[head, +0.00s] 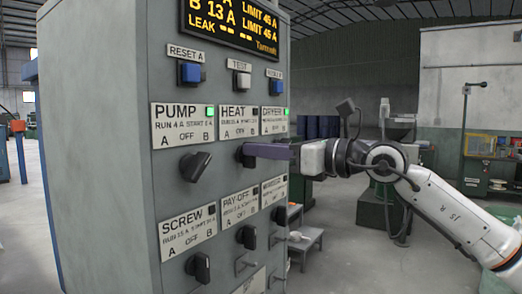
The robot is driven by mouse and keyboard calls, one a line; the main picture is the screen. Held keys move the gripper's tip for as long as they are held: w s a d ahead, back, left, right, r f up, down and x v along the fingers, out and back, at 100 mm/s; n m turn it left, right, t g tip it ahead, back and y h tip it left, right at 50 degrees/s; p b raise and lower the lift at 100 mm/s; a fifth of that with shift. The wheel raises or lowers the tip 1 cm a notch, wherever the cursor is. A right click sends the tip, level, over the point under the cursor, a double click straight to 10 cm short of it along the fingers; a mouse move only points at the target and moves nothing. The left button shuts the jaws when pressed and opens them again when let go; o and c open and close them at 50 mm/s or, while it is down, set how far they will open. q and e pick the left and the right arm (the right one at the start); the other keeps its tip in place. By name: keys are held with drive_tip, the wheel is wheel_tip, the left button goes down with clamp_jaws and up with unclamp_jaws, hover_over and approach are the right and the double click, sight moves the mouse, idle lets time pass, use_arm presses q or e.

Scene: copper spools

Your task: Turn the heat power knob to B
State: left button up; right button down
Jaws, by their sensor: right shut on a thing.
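The heat power knob (242,156) is a black knob under the HEAT label plate (238,121), marked A, OFF and B, on the grey control cabinet. The small lamp on the HEAT plate looks dark. My right gripper (250,151) comes in from the right and is shut on this knob. Its purple-grey fingers cover most of the knob, so I cannot tell which mark it points to. My left gripper is not in view.
The pump knob (195,166) is left of the heat knob, turned at a slant, with a green lamp lit above. The dryer plate (273,121) also has a green lamp. Below are the screw knob (199,267) and pay-off knob (247,237). Amber display (233,22) tops the panel.

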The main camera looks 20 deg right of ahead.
drive_tip(key=shift+m, duration=0.3)
drive_tip(key=m, duration=0.8)
drive_tip(key=shift+w+d+f+b, duration=0.25)
drive_tip(key=shift+w+d+b, duration=0.05)
drive_tip(key=shift+d, duration=0.1)
drive_tip(key=shift+m, duration=0.3)
drive_tip(key=c, duration=1.8)
unclamp_jaws()
